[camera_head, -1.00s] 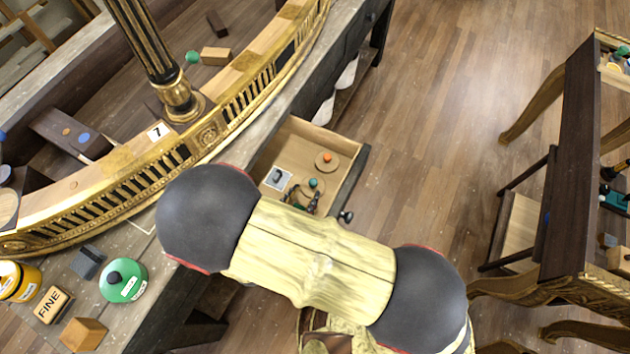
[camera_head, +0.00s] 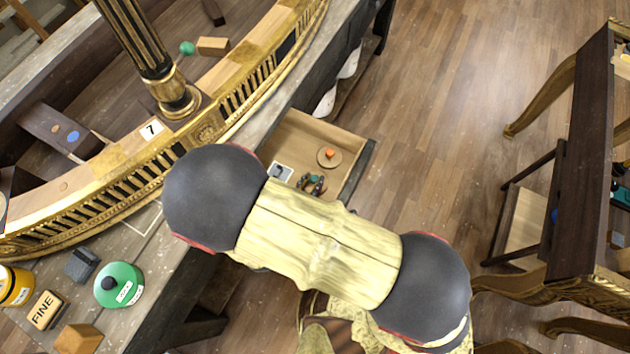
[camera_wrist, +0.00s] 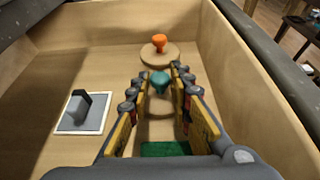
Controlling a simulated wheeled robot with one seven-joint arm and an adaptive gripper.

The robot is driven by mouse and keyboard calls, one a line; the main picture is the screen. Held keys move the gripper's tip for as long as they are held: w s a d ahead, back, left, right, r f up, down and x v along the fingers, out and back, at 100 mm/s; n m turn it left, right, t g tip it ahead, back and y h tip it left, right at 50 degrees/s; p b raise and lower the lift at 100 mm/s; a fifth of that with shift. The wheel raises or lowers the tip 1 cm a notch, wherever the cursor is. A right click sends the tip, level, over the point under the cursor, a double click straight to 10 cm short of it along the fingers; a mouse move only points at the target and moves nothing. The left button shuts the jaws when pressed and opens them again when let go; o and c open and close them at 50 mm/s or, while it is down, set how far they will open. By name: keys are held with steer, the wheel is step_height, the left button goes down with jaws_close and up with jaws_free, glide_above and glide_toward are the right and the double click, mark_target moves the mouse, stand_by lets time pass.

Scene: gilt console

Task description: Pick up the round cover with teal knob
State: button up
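The round cover with teal knob (camera_wrist: 161,84) is in the open drawer, straight ahead in the wrist view. Its teal knob stands between my fingertips, and its pale disc is partly hidden by my fingers. My gripper (camera_wrist: 160,80) is open, with one finger on each side of the knob; I cannot tell whether either touches it. In the head view my gripper (camera_head: 313,184) is low inside the drawer, and the cover is mostly hidden by it.
A similar round cover with an orange knob (camera_wrist: 159,45) lies just beyond. A grey block on a white-edged plate (camera_wrist: 83,110) is to the left. The wooden drawer walls (camera_wrist: 255,75) rise close on the right.

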jaws_close()
